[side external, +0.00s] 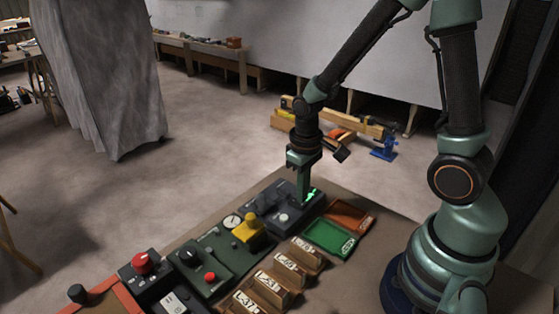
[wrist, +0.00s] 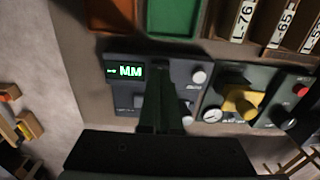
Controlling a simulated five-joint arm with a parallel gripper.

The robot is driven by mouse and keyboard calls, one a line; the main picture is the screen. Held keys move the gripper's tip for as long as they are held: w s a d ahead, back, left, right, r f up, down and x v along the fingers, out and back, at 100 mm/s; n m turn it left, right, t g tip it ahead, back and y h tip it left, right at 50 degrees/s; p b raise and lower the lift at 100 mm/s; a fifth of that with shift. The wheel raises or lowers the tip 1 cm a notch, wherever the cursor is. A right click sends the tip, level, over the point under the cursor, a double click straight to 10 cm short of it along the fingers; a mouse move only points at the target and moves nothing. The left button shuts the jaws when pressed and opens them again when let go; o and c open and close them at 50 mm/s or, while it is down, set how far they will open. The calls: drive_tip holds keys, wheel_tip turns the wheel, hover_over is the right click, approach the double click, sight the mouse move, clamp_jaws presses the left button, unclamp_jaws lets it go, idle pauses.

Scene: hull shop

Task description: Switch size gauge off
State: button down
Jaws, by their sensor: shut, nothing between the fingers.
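The size gauge (side external: 270,204) is a dark box on the bench, and its display glows green. In the wrist view the gauge (wrist: 183,72) shows a lit display (wrist: 125,72) reading "MM". A round pale button (wrist: 198,77) sits on its face to the right of the display; it also shows in the side view (side external: 283,217). My gripper (side external: 303,197) is shut and empty, pointing down over the gauge close to the display. In the wrist view my fingers (wrist: 158,78) cover the middle of the gauge. Whether the tips touch it I cannot tell.
A green tray (side external: 331,237) and an orange tray (side external: 350,215) lie beside the gauge. A panel with a yellow handle (side external: 249,229) and a dial (side external: 232,221) adjoins it. Several labelled wooden blocks (side external: 272,289) stand in front. A red knob (side external: 142,262) is further left.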

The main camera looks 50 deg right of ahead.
drive_tip(key=shift+f, duration=0.7)
idle(0.3)
drive_tip(key=shift+r, duration=3.55)
drive_tip(key=s+a+r+t, duration=0.1)
drive_tip(key=r+t, duration=0.1)
drive_tip(key=r, duration=0.4)
drive_tip(key=s+a+r+t, duration=0.1)
drive_tip(key=s+r+t, duration=0.1)
drive_tip(key=r, duration=0.5)
drive_tip(key=shift+s+a+r+t, duration=0.2)
drive_tip(key=shift+s+t, duration=0.05)
drive_tip(key=shift+t, duration=0.55)
